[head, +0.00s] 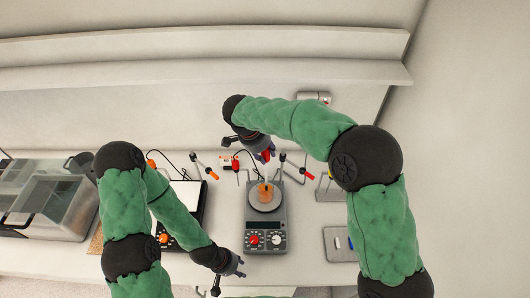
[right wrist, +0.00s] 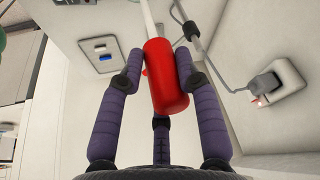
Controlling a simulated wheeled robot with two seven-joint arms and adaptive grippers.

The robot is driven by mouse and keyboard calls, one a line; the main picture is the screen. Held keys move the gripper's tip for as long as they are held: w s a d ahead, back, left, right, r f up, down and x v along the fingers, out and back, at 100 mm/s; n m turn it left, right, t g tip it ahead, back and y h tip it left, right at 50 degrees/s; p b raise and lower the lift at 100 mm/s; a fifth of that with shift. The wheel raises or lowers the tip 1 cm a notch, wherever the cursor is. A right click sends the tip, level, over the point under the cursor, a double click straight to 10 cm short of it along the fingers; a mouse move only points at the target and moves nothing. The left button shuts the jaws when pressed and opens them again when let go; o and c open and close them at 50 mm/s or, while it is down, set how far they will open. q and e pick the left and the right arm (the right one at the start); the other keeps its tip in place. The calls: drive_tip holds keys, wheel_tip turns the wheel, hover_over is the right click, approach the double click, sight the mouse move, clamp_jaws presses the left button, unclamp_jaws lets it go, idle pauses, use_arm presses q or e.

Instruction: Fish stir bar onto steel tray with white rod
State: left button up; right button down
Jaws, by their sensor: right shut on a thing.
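My right gripper (head: 264,153) is shut on the red handle (right wrist: 165,82) of the white rod (right wrist: 147,18). In the head view the rod runs down from the gripper toward a small beaker of orange liquid (head: 265,190). The beaker stands on the round plate of a grey stirrer (head: 265,236). I cannot make out a stir bar in the liquid. The steel tray (head: 332,255) lies right of the stirrer, with a small white piece (head: 337,242) and a small blue piece (head: 351,243) on it. My left gripper (head: 229,276) is open and empty at the bench's front edge, left of the stirrer.
A dark flat device with an orange knob (head: 164,238) lies left of the stirrer. Stands with orange-tipped arms (head: 283,158) are behind it. A glass-sided bath (head: 45,200) is at far left. A wall socket with a plug (right wrist: 265,90) shows in the right wrist view.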

use_arm(q)
drive_tip(key=shift+f+b, duration=0.5)
drive_tip(key=shift+f, duration=0.05)
use_arm(e)
drive_tip(key=shift+f, duration=0.45)
use_arm(q)
drive_tip(key=shift+r, duration=0.1)
use_arm(e)
drive_tip(key=shift+a+r, duration=0.3)
drive_tip(key=shift+r, duration=0.3)
use_arm(q)
wheel_tip(320, 180, up, 6)
drive_tip(key=p, duration=0.6)
drive_tip(key=shift+r+p, duration=0.25)
drive_tip(key=shift+p, duration=0.15)
use_arm(e)
wheel_tip(320, 180, up, 13)
drive_tip(key=shift+r, duration=0.2)
idle(0.9)
drive_tip(key=shift+d, duration=0.1)
